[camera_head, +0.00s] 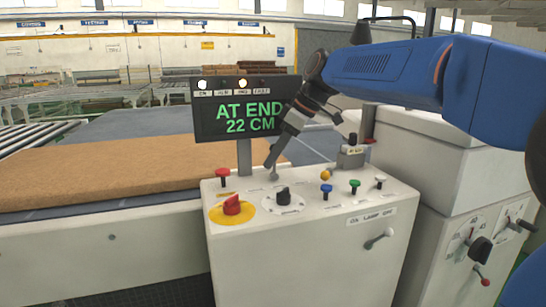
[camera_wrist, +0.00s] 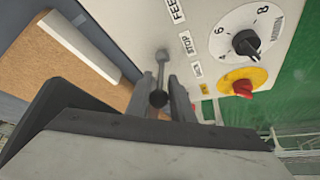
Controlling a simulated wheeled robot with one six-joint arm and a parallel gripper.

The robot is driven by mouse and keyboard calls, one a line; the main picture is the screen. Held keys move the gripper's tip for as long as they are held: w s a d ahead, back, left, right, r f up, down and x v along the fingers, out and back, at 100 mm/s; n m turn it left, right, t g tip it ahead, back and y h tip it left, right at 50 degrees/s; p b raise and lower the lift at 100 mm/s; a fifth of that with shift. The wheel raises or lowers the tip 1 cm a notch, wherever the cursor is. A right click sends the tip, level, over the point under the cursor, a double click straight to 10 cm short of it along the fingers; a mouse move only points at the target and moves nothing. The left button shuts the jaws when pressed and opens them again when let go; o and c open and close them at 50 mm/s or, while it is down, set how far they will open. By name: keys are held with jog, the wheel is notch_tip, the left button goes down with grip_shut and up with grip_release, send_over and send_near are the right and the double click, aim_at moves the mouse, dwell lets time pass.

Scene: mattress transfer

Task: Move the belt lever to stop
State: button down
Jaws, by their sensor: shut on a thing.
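The belt lever (camera_wrist: 162,72) is a thin grey rod with a dark round knob (camera_wrist: 158,99), standing on the white control panel. Labels FEED (camera_wrist: 178,10) and STOP (camera_wrist: 187,44) and a smaller third label (camera_wrist: 197,69) run beside it. The knob lies toward the third label's end in the wrist view; the exact lever setting cannot be told. My gripper (camera_wrist: 160,94) is shut on the lever at its knob, one finger on each side. In the head view my gripper (camera_head: 270,164) reaches down to the panel's back left and hides most of the lever.
A yellow plate with a red knob (camera_head: 232,204), a black dial (camera_head: 283,197) and several coloured buttons share the panel (camera_head: 305,260). A display (camera_head: 246,108) reading "AT END 22 CM" stands behind. A brown mattress (camera_head: 110,168) lies on the conveyor at left.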

jog(key=c, duration=1.6)
grip_release()
jog(key=shift+o, duration=0.2)
jog(key=v, duration=1.7)
jog(key=shift+r, duration=0.15)
jog(key=shift+s+d, duration=0.1)
jog(key=shift+d, duration=0.05)
